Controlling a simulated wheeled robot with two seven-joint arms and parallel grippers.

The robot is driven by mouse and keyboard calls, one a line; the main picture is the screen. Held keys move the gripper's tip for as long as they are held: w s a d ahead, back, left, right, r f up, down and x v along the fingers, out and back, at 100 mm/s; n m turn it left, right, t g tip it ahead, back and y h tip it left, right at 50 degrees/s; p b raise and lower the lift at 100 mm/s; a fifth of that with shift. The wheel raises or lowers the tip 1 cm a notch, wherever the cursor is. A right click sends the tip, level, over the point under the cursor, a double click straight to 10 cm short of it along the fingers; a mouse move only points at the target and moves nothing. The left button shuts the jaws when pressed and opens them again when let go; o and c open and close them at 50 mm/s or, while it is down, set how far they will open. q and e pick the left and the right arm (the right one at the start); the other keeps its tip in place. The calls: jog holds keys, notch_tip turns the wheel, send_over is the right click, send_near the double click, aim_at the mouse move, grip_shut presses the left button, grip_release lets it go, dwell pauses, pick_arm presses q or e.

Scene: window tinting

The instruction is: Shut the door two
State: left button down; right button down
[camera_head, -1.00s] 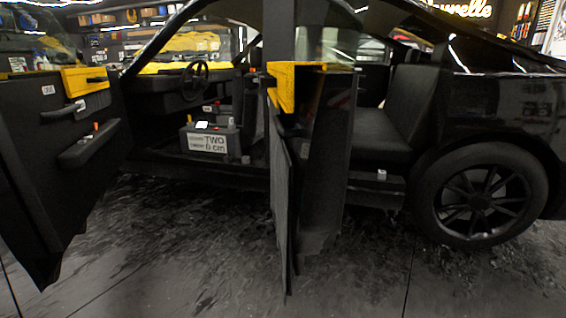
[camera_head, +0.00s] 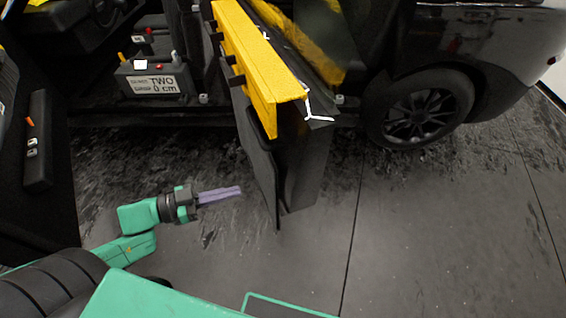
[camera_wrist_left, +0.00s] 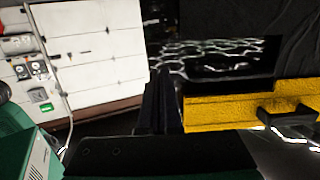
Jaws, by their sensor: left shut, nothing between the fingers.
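A dark car door (camera_head: 262,160) with a yellow block along its top stands open in the middle of the head view, edge towards me. The yellow block (camera_head: 252,65) also shows at the right of the left wrist view (camera_wrist_left: 225,112). My right gripper is not in view.
Another open door (camera_head: 38,135) stands at the far left, partly cut off. The car's rear wheel (camera_head: 420,112) is to the right of the middle door. The floor (camera_head: 440,220) in front and to the right is clear. A white cabinet wall (camera_wrist_left: 95,45) shows in the left wrist view.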

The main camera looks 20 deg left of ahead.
aim_at(289, 179)
pick_arm(q)
jog(key=b+x, duration=0.1)
jog(key=x, duration=1.1)
jog(key=shift+r+b, duration=0.1)
jog(key=shift+b, duration=0.3)
jog(key=shift+w+d, duration=0.2)
jog(key=shift+d, duration=0.25)
jog(key=shift+w+d, duration=0.1)
jog(key=shift+d, duration=0.05)
